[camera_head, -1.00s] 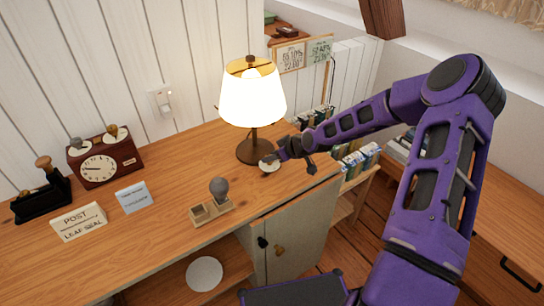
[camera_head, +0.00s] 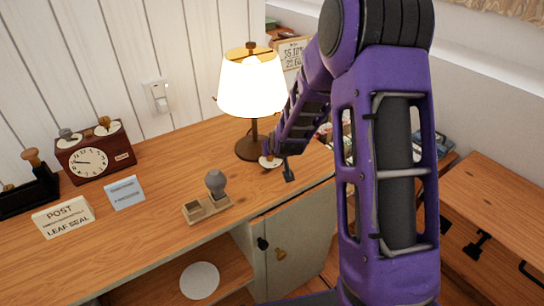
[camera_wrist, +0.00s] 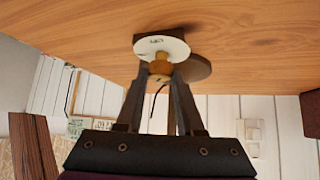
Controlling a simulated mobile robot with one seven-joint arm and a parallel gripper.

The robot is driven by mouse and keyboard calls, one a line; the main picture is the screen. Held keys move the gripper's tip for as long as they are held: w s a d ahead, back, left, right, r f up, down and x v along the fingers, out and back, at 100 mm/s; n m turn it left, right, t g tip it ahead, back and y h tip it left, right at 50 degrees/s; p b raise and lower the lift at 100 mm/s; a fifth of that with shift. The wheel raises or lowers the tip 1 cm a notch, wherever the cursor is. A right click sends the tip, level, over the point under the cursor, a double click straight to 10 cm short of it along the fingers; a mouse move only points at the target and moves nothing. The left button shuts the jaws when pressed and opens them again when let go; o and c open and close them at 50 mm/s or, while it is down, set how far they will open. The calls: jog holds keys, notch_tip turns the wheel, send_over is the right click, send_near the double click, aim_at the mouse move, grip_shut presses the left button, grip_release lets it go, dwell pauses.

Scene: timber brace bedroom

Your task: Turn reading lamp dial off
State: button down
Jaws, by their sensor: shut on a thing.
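The reading lamp (camera_head: 252,85) stands lit on the wooden desk, with a glowing white shade and a dark round base (camera_head: 248,150). Its dial, a white disc (camera_head: 270,162), sits beside the base and is partly covered by my arm. In the wrist view the white dial plate (camera_wrist: 162,46) carries a brass-coloured knob (camera_wrist: 160,69). My gripper (camera_wrist: 161,72) is shut on the knob, one finger on each side of it. In the head view my gripper (camera_head: 273,158) is at the dial and its fingertips are hard to make out.
A wooden stand with a grey-knobbed stamp (camera_head: 215,185) is left of the dial on the desk (camera_head: 150,210). A wall switch (camera_head: 157,96) is behind.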

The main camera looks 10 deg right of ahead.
jog(key=shift+a+r+m+h+p, duration=0.2)
jog(key=shift+a+m+h+p, duration=0.05)
jog(key=shift+m+h+p, duration=0.6)
jog(key=m+h+p, duration=0.1)
jog(key=m+p, duration=0.1)
jog(key=p, duration=0.1)
jog(key=shift+a+r, duration=0.1)
jog(key=shift+r, duration=0.05)
jog(key=m+h+p, duration=0.1)
jog(key=p, duration=0.1)
jog(key=shift+m+g+h+p, duration=0.25)
jog(key=shift+m+g+p, duration=0.1)
jog(key=shift+g+p, duration=0.05)
jog(key=shift+w+a+f+m+g+h+p, duration=0.15)
jog(key=shift+f+m+g+h+p, duration=0.15)
jog(key=shift+m+g+h+p, duration=0.5)
jog(key=shift+w+f+m+h, duration=0.1)
jog(key=shift+m+h, duration=0.4)
jog(key=shift+m, duration=0.9)
jog(key=m+g+b, duration=0.1)
jog(key=m+g+h+b, duration=0.1)
jog(key=shift+w+a+f+m, duration=0.15)
jog(key=shift+f+m, duration=0.05)
jog(key=shift+m, duration=0.2)
jog(key=shift+r+m+g+h+b, duration=0.1)
jog(key=shift+m+g+h+b, duration=0.6)
jog(key=shift+m+g+b, duration=1.1)
jog(key=shift+m, duration=0.5)
